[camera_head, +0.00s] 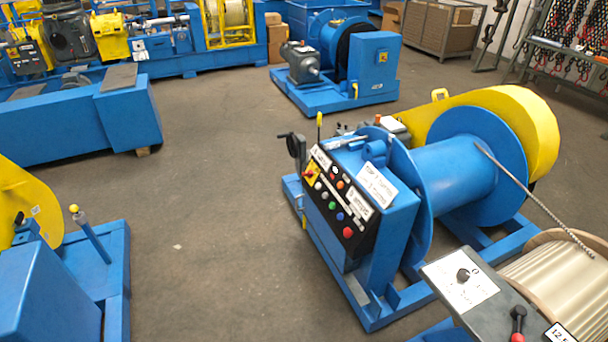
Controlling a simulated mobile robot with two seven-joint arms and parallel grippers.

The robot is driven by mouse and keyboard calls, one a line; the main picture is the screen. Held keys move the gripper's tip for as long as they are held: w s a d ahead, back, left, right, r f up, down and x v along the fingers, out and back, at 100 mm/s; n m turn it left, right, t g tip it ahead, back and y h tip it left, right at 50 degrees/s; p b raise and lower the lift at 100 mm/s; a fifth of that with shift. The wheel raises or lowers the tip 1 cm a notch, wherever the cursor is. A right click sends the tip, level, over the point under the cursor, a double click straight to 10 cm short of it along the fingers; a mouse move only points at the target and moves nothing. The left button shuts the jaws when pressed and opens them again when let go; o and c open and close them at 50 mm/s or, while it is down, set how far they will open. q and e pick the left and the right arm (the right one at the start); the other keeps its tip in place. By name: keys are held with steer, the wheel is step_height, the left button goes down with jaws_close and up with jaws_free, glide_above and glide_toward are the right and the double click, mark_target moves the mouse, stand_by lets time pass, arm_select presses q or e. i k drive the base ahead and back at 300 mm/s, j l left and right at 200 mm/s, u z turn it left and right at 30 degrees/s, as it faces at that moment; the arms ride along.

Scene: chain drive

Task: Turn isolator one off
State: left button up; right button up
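A blue winch with a black control panel (340,205) stands right of the middle. At the panel's upper left is a red rotary switch on a yellow plate (311,173), which looks like an isolator. Its label and handle position are too small to read. Several coloured buttons sit below and beside it. A white plate with a black rotary knob (463,275) is on a grey box at the lower right; I cannot tell whether either is isolator one. Neither of my grippers is in view.
A blue drum (455,175) with a yellow guard (530,120) adjoins the panel. A rope reel (560,285) is at the lower right. Blue machinery (50,130) stands at left, another blue winch (335,65) at the back. The grey floor (215,200) between them is clear.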

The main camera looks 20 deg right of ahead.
mark_target(310, 174)
steer(key=i+u, duration=0.15)
steer(key=i, duration=0.45)
steer(key=i+j, duration=0.1)
steer(key=i, duration=0.75)
steer(key=i+j, duration=0.15)
steer(key=i, duration=0.65)
steer(key=i+z, duration=0.3)
steer(key=z, duration=0.15)
steer(key=i+j+z, duration=0.2)
steer(key=z, duration=0.2)
steer(key=i+j+z, duration=0.3)
steer(key=z, duration=0.15)
steer(key=i+j+z, duration=0.15)
steer(key=z, duration=0.25)
steer(key=i+j+z, duration=0.1)
steer(key=j+z, duration=0.3)
steer(key=i+j+z, duration=0.1)
steer(key=j+z, duration=0.15)
steer(key=z, duration=0.15)
steer(key=i+j+z, duration=0.25)
steer(key=j+z, duration=0.25)
steer(key=j, duration=0.2)
steer(key=i+j+z, duration=0.2)
steer(key=j, duration=0.2)
steer(key=k, duration=0.1)
